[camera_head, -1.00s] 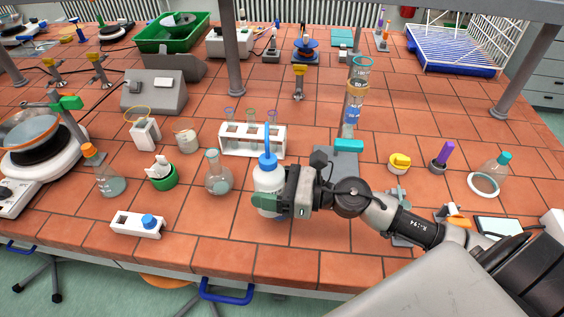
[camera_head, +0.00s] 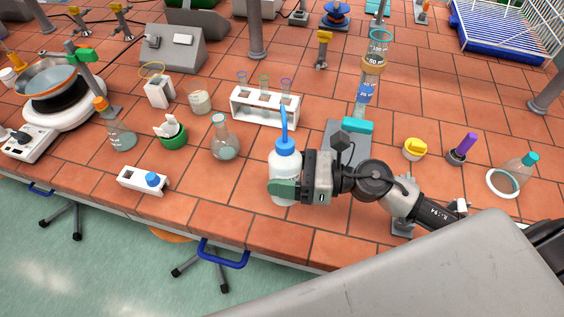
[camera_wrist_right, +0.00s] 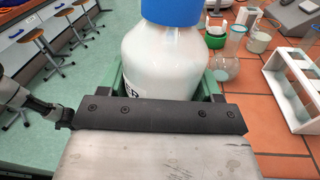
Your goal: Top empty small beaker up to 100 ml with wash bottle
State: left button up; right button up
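The wash bottle (camera_head: 284,164) is white with a blue cap and a blue spout pointing up. My right gripper (camera_head: 284,188) is shut around its body near the front edge of the bench. The bottle stands upright; I cannot tell if its base touches the tiles. In the right wrist view the bottle (camera_wrist_right: 165,62) fills the space between the green fingers (camera_wrist_right: 165,88). A small glass beaker (camera_head: 200,101) with a pale base stands left of the test tube rack; it also shows in the right wrist view (camera_wrist_right: 259,40). Its fill level is too small to read. My left gripper is not visible.
The white test tube rack (camera_head: 264,106) stands behind the bottle.

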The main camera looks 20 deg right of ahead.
jog(key=f+b, duration=0.1)
jog(key=f, duration=0.1)
jog(key=s+f+m+b, duration=0.1)
jog(key=f, duration=0.1)
jog(key=f+m+b, duration=0.1)
jog(key=f, duration=0.1)
jog(key=shift+s+a+f, duration=0.15)
jog(key=shift+a+f, duration=0.05)
jog(key=shift+f, duration=0.1)
jog(key=shift+f+b, duration=1)
jog(key=shift+b, duration=0.05)
jog(key=shift+c, duration=0.2)
jog(key=shift+c, duration=0.8)
jog(key=shift+c, duration=0.3)
jog(key=shift+c, duration=0.3)
